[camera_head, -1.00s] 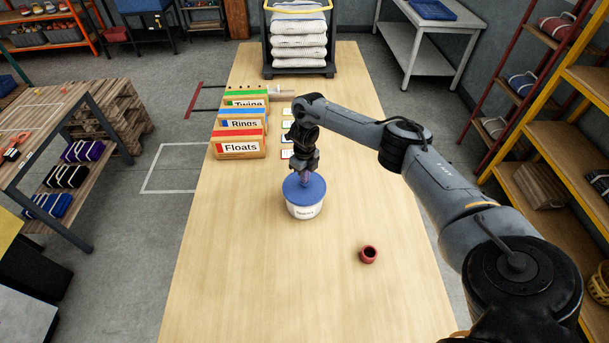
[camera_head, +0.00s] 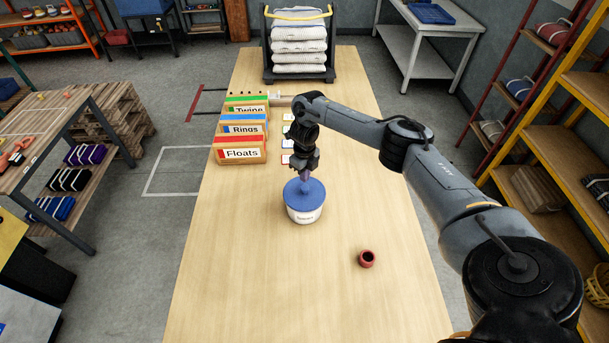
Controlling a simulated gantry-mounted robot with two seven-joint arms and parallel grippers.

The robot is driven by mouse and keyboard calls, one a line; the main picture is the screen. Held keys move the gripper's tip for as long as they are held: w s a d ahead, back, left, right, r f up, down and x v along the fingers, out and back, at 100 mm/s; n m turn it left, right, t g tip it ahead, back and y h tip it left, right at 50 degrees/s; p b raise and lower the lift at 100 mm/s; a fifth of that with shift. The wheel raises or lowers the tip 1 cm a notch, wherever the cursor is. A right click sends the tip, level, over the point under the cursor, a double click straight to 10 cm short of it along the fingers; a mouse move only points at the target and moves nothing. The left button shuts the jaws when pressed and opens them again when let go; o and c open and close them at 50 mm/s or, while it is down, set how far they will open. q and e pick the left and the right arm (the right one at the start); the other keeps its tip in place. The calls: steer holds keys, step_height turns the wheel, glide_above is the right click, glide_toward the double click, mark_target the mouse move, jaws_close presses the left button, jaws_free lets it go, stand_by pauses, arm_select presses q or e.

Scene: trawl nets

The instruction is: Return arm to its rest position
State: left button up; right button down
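My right arm comes in from the right. Its dark gripper (camera_head: 305,178) points down over a white tub (camera_head: 305,215) with a blue lid (camera_head: 302,194) in the middle of the table. A small purplish part shows between the gripper and the lid. I cannot tell whether it is a fingertip or a knob, nor whether the fingers are open or touching the lid. My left gripper is not in view.
The long wooden table (camera_head: 240,270) holds boxes labelled Floats (camera_head: 241,154), Rings (camera_head: 244,129) and Twine at left. A small red ring-like piece (camera_head: 367,259) lies front right. A rack with stacked white nets (camera_head: 300,47) stands behind. Shelves (camera_head: 560,150) stand at right.

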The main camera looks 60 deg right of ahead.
step_height(320, 180, up, 3)
steer(key=shift+p, duration=1.05)
steer(key=shift+a, duration=0.1)
